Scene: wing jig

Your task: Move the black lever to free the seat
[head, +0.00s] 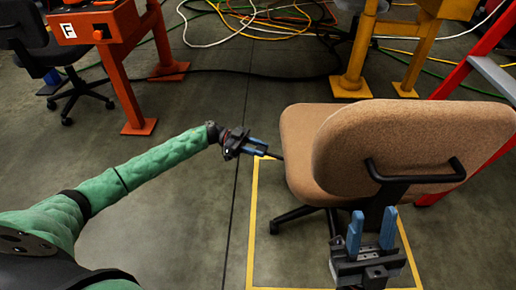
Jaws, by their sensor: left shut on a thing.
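A tan office chair (420,128) stands with its back toward me, its tan seat (297,135) showing at the left of the backrest. A thin black lever (275,156) sticks out to the left from under the seat. My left gripper (261,149) is shut on the lever's outer end; its blue fingers hide part of it. My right gripper (372,228) is open, fingers pointing up, in front of the chair's lower back and black post. It appears empty.
A yellow floor outline (250,220) surrounds the chair base. A black handle (415,176) is on the backrest. Orange (125,92) and yellow (351,82) stands and loose cables (250,35) lie beyond. A red ladder (462,75) is at the right. Floor left of the chair is clear.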

